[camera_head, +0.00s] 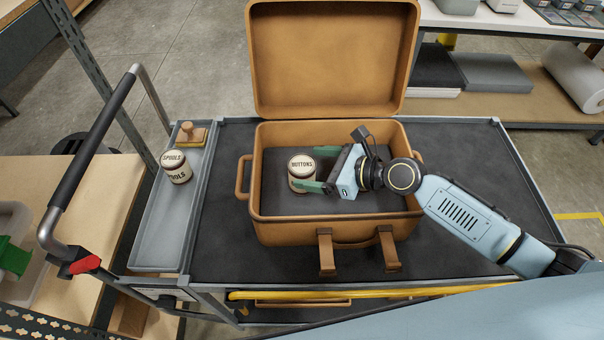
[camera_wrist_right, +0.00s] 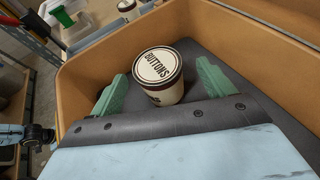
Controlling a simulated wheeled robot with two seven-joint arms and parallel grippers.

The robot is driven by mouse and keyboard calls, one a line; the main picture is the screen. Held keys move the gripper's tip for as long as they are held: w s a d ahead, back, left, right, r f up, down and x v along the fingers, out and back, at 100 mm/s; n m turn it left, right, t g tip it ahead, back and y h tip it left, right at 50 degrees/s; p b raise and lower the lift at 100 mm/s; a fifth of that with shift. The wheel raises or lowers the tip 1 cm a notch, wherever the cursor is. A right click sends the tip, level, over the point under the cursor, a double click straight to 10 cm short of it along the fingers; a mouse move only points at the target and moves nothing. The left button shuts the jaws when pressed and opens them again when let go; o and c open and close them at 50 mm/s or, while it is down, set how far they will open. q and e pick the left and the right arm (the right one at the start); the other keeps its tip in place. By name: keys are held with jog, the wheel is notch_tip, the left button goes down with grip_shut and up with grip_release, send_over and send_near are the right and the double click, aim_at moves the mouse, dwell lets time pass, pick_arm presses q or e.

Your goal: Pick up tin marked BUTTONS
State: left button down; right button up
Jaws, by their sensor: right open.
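The cream tin marked BUTTONS (camera_head: 302,172) stands upright inside the open tan suitcase (camera_head: 285,233), left of its middle. My right gripper (camera_head: 319,169) reaches into the case from the right, with its green fingers open on either side of the tin's near part. In the right wrist view the BUTTONS tin (camera_wrist_right: 159,76) sits between the two spread fingertips (camera_wrist_right: 162,80), with gaps showing at its sides. My left gripper is not in view.
A tin marked SPOOLS (camera_head: 177,167) and a wooden-handled stamp (camera_head: 190,134) stand in the grey side tray (camera_head: 160,235). The case lid (camera_head: 330,60) is raised at the back. The case walls surround my gripper. Dark trolley top (camera_head: 222,220) is clear left of the case.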

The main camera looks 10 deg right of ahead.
aim_at(296, 166)
jog(key=x, duration=0.5)
jog(key=shift+a+b, duration=0.2)
jog(key=shift+b, duration=0.1)
jog(key=c, duration=1.2)
jog(key=shift+c, duration=0.4)
jog(key=shift+r, duration=0.1)
